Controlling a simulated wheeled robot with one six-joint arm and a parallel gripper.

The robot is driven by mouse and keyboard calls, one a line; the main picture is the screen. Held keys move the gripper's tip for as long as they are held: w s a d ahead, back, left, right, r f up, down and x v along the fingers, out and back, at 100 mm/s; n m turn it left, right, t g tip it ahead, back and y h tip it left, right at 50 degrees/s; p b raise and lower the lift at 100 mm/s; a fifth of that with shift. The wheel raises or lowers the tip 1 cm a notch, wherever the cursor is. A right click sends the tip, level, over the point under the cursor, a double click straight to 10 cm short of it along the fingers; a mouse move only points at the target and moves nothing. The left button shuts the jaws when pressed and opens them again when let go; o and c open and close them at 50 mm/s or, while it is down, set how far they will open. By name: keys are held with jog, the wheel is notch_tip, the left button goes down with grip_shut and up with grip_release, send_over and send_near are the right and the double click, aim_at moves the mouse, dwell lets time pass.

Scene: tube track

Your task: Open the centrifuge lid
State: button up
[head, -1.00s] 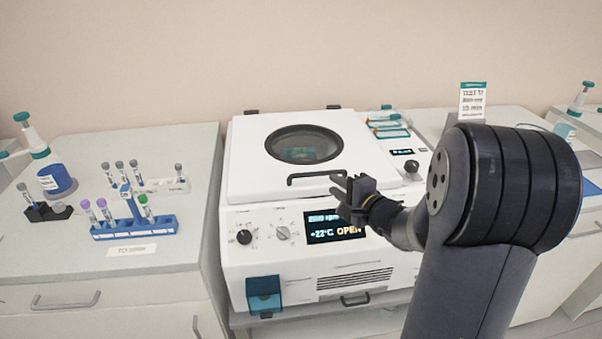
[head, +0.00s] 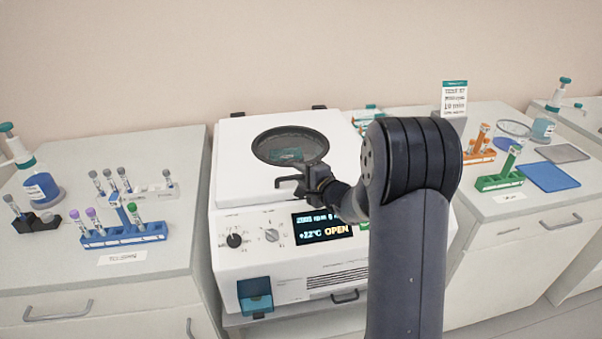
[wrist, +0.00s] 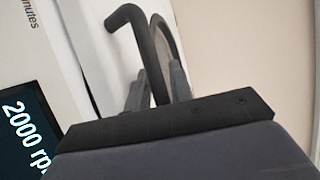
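The white centrifuge (head: 228,262) stands on the bench in the middle of the head view. Its lid (head: 236,160), with a round dark window (head: 290,147), lies down on the body. A black bar handle (head: 283,183) is at the lid's front edge. My gripper (head: 314,177) is at the handle's right part and hides some of it. In the wrist view, the handle (wrist: 148,50) runs between the two fingers (wrist: 156,88), which sit close on both sides of it; the fingers look shut on it. The display (head: 322,227) reads OPEN.
Green (head: 498,182) and orange (head: 478,155) racks and a blue mat (head: 548,177) are on the right bench. My arm covers the centrifuge's right side.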

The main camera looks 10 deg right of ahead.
jog(key=shift+c, duration=0.2)
grip_shut()
